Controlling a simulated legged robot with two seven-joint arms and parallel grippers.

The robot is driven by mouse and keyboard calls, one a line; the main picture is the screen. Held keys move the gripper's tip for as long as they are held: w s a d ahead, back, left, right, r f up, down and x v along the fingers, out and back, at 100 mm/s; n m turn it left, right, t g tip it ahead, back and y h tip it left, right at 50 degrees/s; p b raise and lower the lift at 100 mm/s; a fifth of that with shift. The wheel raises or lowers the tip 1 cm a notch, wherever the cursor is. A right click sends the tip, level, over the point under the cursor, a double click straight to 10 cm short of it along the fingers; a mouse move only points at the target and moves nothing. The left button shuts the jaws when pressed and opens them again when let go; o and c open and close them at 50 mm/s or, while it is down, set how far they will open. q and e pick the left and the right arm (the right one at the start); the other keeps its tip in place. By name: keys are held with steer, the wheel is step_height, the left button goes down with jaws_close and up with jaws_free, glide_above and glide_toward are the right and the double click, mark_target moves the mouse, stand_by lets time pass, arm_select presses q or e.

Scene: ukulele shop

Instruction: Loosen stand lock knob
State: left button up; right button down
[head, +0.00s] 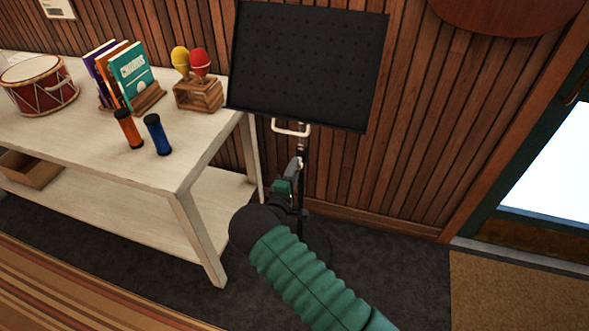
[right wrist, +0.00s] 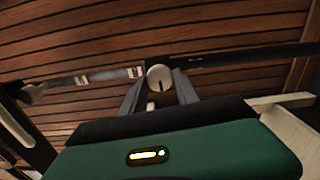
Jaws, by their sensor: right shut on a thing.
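The music stand has a black perforated desk (head: 308,65) with a pale bracket (head: 291,129) under it and a dark post below. The round pale lock knob (right wrist: 159,77) is on the post (right wrist: 235,57) in the right wrist view. My right gripper (head: 299,165) is at the post below the desk. In the right wrist view its two fingers (right wrist: 160,92) are on either side of the knob and shut on it. In the head view the gripper largely hides the knob. My left gripper is in neither view.
A pale table (head: 187,150) on the left holds a drum (head: 40,88), books (head: 132,75), maracas (head: 200,65) and two shakers (head: 157,135). A wood-slat wall (head: 400,130) is behind the stand. Dark floor (head: 390,270) is clear to the right, before a doormat (head: 520,290).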

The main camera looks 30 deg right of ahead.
steer(key=shift+a+f+n, duration=0.3)
steer(key=shift+f+n, duration=0.05)
steer(key=shift+n, duration=0.25)
steer(key=c, duration=1.3)
jaws_free()
steer(key=o, duration=0.4)
steer(key=shift+w+r, duration=0.1)
steer(key=shift+c, duration=0.2)
steer(key=shift+r, duration=0.1)
